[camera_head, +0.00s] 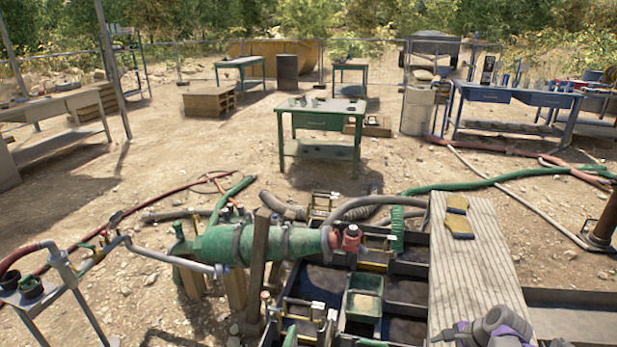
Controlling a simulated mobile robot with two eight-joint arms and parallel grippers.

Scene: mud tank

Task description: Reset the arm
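Part of my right arm, grey with purple joints, shows at the bottom edge right of centre, over the near end of a wooden plank. Its left end, which seems to be my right gripper (446,335), is cut off by the frame, so I cannot tell its fingers' state or whether it holds anything. My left arm and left gripper are not in view.
The plank (470,250) carries two yellow-brown pieces (458,216). Left of it are a dark tank (320,283) with compartments and a green pump-like cylinder (270,243). Hoses cross the dirt. A green table (322,121) stands beyond; open dirt lies at left.

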